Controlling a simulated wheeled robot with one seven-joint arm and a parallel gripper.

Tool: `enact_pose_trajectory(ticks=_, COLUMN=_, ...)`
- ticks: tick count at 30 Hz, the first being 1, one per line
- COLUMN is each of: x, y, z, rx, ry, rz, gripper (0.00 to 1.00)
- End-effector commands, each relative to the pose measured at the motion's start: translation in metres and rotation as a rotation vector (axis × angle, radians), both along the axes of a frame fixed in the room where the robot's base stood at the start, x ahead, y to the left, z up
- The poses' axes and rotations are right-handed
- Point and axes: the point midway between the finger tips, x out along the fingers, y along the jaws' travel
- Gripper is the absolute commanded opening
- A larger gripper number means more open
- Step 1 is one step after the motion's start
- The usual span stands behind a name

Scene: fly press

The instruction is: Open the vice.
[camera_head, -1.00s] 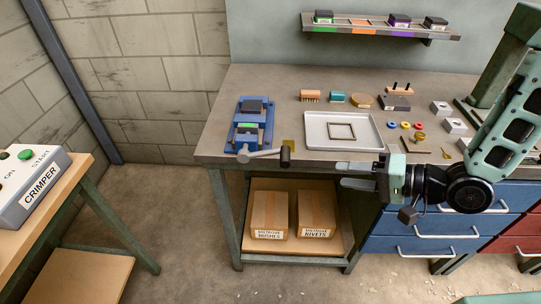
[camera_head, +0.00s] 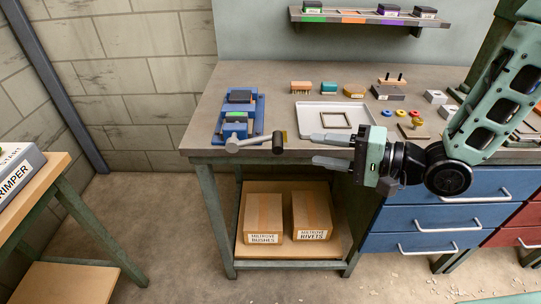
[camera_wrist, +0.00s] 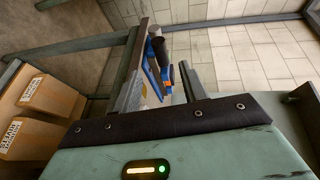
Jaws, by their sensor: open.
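The blue vice (camera_head: 237,118) stands at the left end of the workbench, with a green patch (camera_head: 236,116) between its dark jaw blocks. Its grey handle bar with a dark end (camera_head: 256,143) sticks out to the right at the bench's front edge. In the wrist view the blue vice (camera_wrist: 155,72) shows small beyond the gripper body, partly hidden. My gripper (camera_head: 322,149) is open and empty, its two fingers pointing left toward the handle. It is in front of the bench edge, right of the handle's dark end and apart from it in the head view.
A white tray (camera_head: 306,124) with a square frame lies right of the vice. Small parts and blocks lie further right. Boxes (camera_head: 263,217) stand on the shelf below. Floor between the tables is clear.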

Motion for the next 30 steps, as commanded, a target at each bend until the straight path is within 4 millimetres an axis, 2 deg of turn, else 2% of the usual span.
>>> enact_pose_trajectory(ticks=1, x=0.0, y=0.003, z=-0.006, rx=-0.001, ry=-0.006, rz=0.002, gripper=0.43)
enact_pose_trajectory(ticks=8, x=0.012, y=0.032, z=-0.011, rx=0.0, ry=-0.006, rz=0.004, gripper=0.43)
enact_pose_trajectory(ticks=12, x=0.024, y=0.059, z=-0.01, rx=0.001, ry=0.001, rz=0.006, gripper=0.43)
enact_pose_trajectory(ticks=18, x=0.039, y=0.09, z=-0.015, rx=0.001, ry=0.0, rz=0.004, gripper=0.43)
enact_pose_trajectory(ticks=24, x=0.047, y=0.104, z=-0.018, rx=0.001, ry=0.0, rz=0.0, gripper=0.43)
enact_pose_trajectory(ticks=30, x=0.048, y=0.107, z=-0.018, rx=0.0, ry=0.0, rz=0.0, gripper=0.43)
